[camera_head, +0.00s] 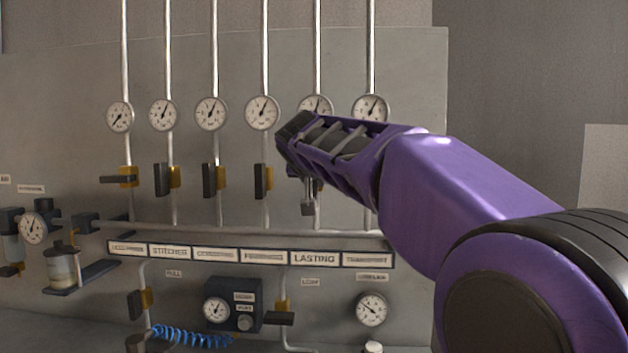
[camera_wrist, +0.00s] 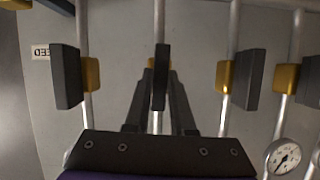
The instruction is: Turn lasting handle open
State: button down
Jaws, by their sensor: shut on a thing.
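The lasting handle is a dark flat lever (camera_wrist: 160,88), seen edge-on in the wrist view, standing along its pipe with a yellow valve body behind it. My gripper (camera_wrist: 160,73) has one dark finger on each side of it and is shut on it. In the head view my purple wrist and dark gripper body (camera_head: 297,140) cover most of this valve on the pipe above the LASTING label (camera_head: 314,258). The handle itself is largely hidden there.
Neighbouring valve handles stand close on both sides in the wrist view, at left (camera_wrist: 66,77) and right (camera_wrist: 247,79). In the head view, several dark levers (camera_head: 260,181) line up at left; the leftmost (camera_head: 115,180) lies sideways. Gauges (camera_head: 262,112) sit above, a horizontal pipe (camera_head: 240,231) below.

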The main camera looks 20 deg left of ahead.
jog(key=shift+n, duration=0.3)
dwell(0.4)
jog(key=c, duration=0.8)
grip_release()
jog(key=shift+o, duration=0.2)
jog(key=shift+s+r, duration=0.1)
